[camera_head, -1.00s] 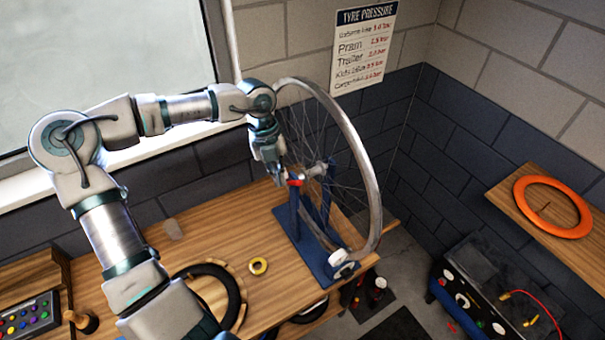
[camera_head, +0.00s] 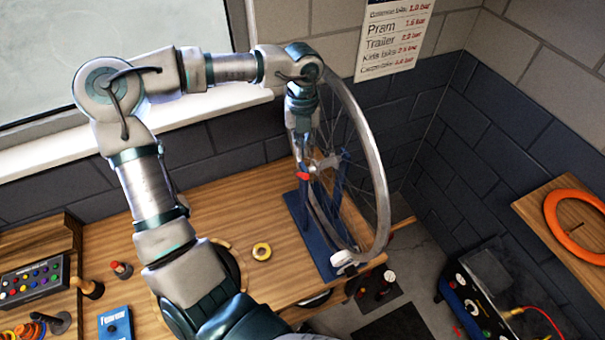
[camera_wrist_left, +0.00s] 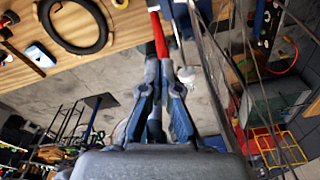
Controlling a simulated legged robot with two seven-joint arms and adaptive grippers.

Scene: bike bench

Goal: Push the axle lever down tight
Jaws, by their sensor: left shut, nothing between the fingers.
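The red axle lever (camera_head: 303,176) shows at the hub of the spoked wheel (camera_head: 376,165), which stands upright in a blue stand (camera_head: 318,250) on the bench. My left gripper (camera_head: 302,155) points down just above the lever, shut and empty. In the left wrist view the red lever (camera_wrist_left: 158,38) lies just beyond the fingertips (camera_wrist_left: 165,66); I cannot tell whether they touch it. The gripper partly hides the hub side in the head view. My right gripper is not in view.
A yellow tape roll (camera_head: 262,251) lies on the bench left of the stand. A button panel (camera_head: 30,282) and a blue box (camera_head: 115,323) are at the left. An orange ring (camera_head: 577,228) lies on a shelf at right.

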